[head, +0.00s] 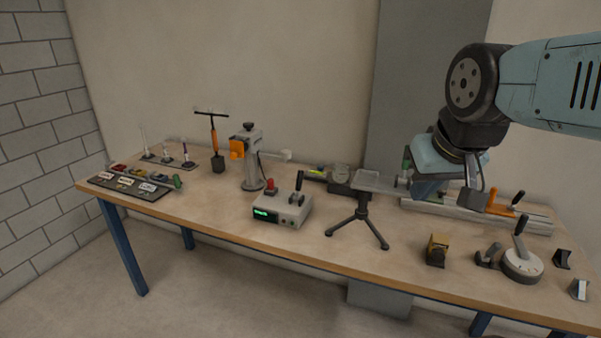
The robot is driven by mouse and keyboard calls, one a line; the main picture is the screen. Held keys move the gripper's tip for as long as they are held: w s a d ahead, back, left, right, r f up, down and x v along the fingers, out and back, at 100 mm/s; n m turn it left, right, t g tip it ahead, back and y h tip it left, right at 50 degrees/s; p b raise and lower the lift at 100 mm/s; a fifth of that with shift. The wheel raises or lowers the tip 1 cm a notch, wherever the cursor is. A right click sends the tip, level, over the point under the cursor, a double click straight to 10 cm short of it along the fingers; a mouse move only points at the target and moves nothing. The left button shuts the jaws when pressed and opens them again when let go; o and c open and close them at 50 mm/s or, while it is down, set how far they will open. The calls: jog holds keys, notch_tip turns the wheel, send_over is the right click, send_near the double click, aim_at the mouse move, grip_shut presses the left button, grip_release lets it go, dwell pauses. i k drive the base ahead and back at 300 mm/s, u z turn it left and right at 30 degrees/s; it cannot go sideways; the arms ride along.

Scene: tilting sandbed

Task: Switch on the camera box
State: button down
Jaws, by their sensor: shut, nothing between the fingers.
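A small yellow and black box (437,250), which looks like the camera box, sits on the front right part of the table. Its switch is too small to make out. A grey control box (282,208) with a red knob, a black lever and a lit green display stands near the table's middle. No label shows which one is the camera box. My gripper (473,201) is shut and empty, pointing down near the rail at the right, above and right of the yellow and black box and apart from it.
A tripod with a flat plate (366,182) stands between the two boxes. A round dial base with a lever (522,265) and small dark blocks are at the right. A clamp stand (251,160), an orange-handled tool (214,135) and a tray (131,187) are at the left. Bare tabletop lies in front.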

aim_at(299, 175)
jog(key=u, duration=0.35)
jog(key=i, duration=1)
jog(key=z, duration=0.5)
